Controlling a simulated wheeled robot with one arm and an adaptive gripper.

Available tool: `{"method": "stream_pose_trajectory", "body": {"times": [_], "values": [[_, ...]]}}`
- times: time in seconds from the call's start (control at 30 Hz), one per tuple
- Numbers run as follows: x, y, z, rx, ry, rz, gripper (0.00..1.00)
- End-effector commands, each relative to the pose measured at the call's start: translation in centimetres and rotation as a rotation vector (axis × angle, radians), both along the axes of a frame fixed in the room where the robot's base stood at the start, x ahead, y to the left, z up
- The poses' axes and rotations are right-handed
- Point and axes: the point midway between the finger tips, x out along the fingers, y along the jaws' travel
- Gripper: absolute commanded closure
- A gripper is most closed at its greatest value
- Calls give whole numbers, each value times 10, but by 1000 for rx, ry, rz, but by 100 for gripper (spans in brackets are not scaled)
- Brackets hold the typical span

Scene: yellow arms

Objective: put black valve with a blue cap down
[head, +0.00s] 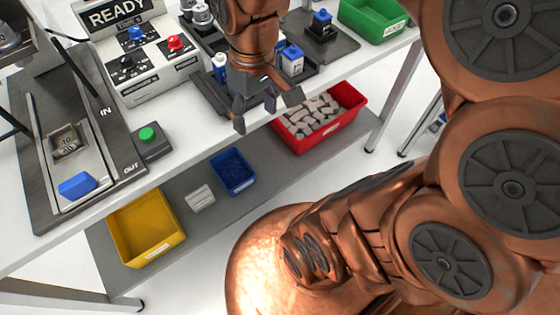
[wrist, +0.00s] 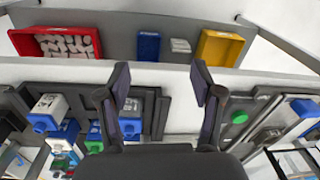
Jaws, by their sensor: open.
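The black valve with a blue cap (head: 321,23) stands upright on a dark plate (head: 306,42) at the top of the head view, near the back right of the table. My gripper (head: 265,108) is left of it and nearer the table's front edge, apart from it. The gripper points down with its fingers spread and nothing between them. The wrist view also shows the open gripper (wrist: 161,92) empty. I cannot make out the black valve surely in the wrist view.
White blocks with blue caps (head: 292,60) stand in a dark tray by my gripper. A green bin (head: 372,28) is behind right. A control box (head: 150,65) and green button (head: 147,133) stand left. Below are red (head: 352,98), blue (head: 232,180) and yellow (head: 117,222) bins.

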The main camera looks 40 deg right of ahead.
Motion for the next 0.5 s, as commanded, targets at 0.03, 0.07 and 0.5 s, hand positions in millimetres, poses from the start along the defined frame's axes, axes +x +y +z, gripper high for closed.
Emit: {"method": "stream_pose_trajectory", "body": {"times": [0.03,0.07,0.5], "values": [[-22,7,-9,-14,29,-11,34],[-33,10,-14,-21,45,-22,34],[-103,20,-46,-70,142,-124,34]]}}
